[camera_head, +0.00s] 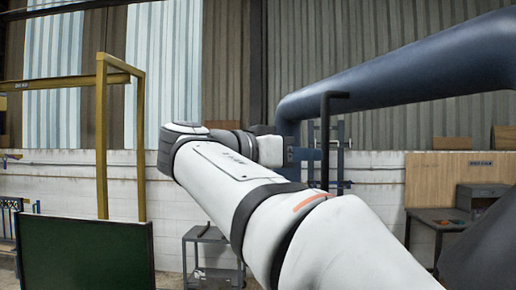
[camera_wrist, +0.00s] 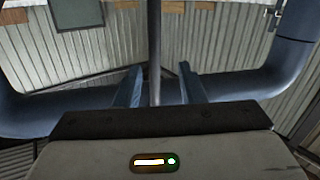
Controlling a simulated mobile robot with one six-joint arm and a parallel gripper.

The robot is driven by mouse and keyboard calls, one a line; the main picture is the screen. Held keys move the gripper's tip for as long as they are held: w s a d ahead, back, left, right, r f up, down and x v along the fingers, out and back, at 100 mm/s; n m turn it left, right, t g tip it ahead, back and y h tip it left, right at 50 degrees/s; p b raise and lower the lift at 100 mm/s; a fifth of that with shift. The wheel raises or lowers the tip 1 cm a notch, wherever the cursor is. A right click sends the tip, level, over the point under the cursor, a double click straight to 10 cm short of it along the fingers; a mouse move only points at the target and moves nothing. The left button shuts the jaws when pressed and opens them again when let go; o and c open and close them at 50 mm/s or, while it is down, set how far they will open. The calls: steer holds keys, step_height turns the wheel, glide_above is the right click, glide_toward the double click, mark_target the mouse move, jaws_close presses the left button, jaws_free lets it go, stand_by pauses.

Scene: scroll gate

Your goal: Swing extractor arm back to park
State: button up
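The extractor arm (camera_head: 400,75) is a thick dark blue duct with a bend at its left end, in the upper right of the head view. It also crosses the wrist view (camera_wrist: 60,112) behind my fingers. A dark upright handle bar (camera_head: 325,140) with a short bent top stands below the duct. In the wrist view the bar (camera_wrist: 154,45) stands between my two fingers, with a gap visible on both sides. My gripper (camera_wrist: 160,82) is open around the bar; in the head view my wrist partly hides it. The duct's far end and the park spot cannot be made out.
A yellow post frame (camera_head: 101,140) and a dark green panel (camera_head: 85,252) stand at left. A grey cart (camera_head: 208,238) stands low behind my arm. A workbench (camera_head: 440,217) with a grey box stands at right, before a white brick wall (camera_head: 375,178).

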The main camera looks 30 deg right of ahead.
mark_target(323, 142)
steer(key=shift+s+d+r+m+g+h, duration=0.1)
steer(key=shift+s+r+m+g+h, duration=0.1)
steer(key=shift+r+m, duration=0.3)
steer(key=shift+s+d+r+m+g+h, duration=0.1)
steer(key=shift+r+m+h, duration=0.15)
steer(key=shift+r, duration=0.45)
steer(key=d+p, duration=0.2)
steer(key=d, duration=0.4)
steer(key=shift+d+r+p, duration=0.1)
steer(key=shift+d+p, duration=0.05)
steer(key=shift+p, duration=0.15)
steer(key=shift+w+d, duration=0.1)
steer(key=shift+d, duration=0.45)
steer(key=shift+c, duration=0.3)
jaws_close()
